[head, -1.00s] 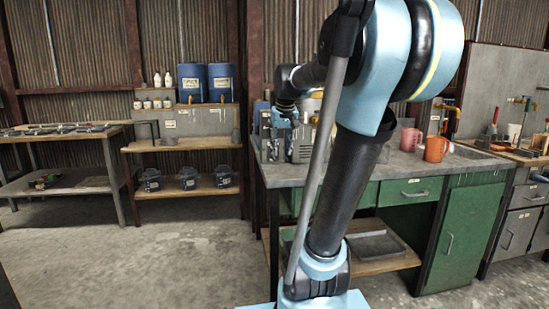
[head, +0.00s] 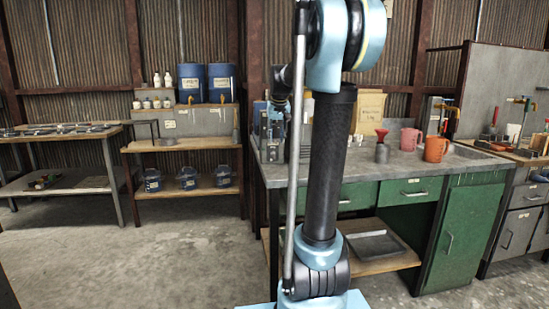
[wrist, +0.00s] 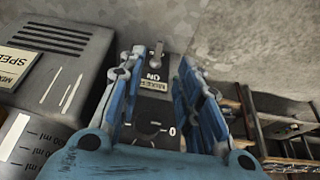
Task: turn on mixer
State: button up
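The mixer's control panel (wrist: 146,108) is a dark plate with a metal toggle switch (wrist: 156,52), the word "ON", a "MIXER" label and a round dial marked 0. My gripper (wrist: 160,60) is open and empty. Its two blue fingers lie either side of the panel, with the toggle between the tips; I cannot tell whether they touch it. A grey housing (wrist: 62,62) with a "MIXER SPEED" label is just left of the fingers. In the head view my gripper (head: 274,122) is low over the left end of the workbench, and the panel there is too small to make out.
A graduated container (wrist: 14,135) is at lower left in the wrist view. Shelves with blue drums (head: 192,83) are farther left.

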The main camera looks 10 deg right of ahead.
aim_at(274, 158)
jog(key=x, duration=1)
jog(key=shift+w+f, duration=0.2)
jog(key=shift+f, duration=0.15)
jog(key=shift+c, duration=0.6)
grip_shut()
